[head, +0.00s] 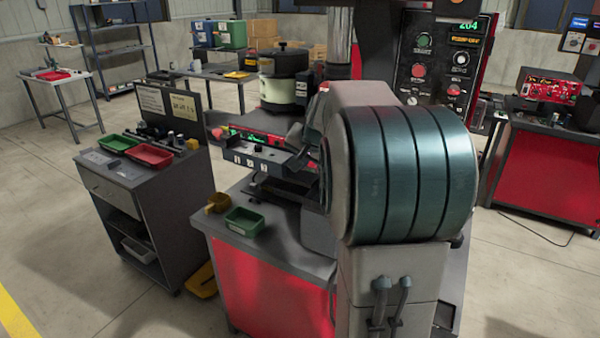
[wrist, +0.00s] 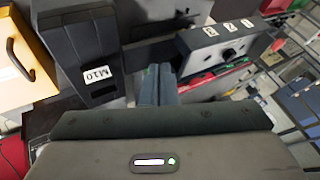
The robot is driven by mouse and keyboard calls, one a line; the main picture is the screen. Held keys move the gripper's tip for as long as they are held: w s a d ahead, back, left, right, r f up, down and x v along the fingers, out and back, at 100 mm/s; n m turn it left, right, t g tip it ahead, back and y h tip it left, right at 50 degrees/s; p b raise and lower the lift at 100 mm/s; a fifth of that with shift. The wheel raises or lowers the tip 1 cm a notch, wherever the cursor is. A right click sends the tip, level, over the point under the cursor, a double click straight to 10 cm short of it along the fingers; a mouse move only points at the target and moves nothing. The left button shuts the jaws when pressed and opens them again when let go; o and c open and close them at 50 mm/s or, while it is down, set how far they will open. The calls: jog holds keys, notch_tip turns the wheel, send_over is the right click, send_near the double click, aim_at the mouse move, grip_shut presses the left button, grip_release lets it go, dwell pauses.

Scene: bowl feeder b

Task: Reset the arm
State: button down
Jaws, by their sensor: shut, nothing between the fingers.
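My gripper (wrist: 158,85) shows in the wrist view with its two dark fingers together and nothing between them. It points in among the parts of the feeder station. I cannot tell whether the fingers touch either one. In the head view, my large arm joint covers much of the station, and the gripper is mostly hidden behind it.
A green tray (head: 244,221) and a yellow scoop (head: 217,203) sit on the bench's front left corner. The bowl feeder (head: 283,78) stands behind. A grey cart (head: 130,185) at left carries red and green trays. Control panel (head: 440,60) stands behind my arm.

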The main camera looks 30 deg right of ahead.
jog(key=v, duration=0.5)
jog(key=shift+s+d, duration=0.15)
jog(key=shift+d, duration=0.2)
jog(key=s+a+f+n+g, duration=0.2)
jog(key=s+a+f+n, duration=0.3)
jog(key=s+a, duration=0.4)
jog(key=s+a+f+n+g, duration=0.2)
jog(key=s+a+f+n, duration=0.3)
jog(key=s, duration=1.1)
jog(key=a+f, duration=0.3)
jog(key=a, duration=0.1)
jog(key=shift+a+y, duration=0.3)
jog(key=shift+a, duration=0.1)
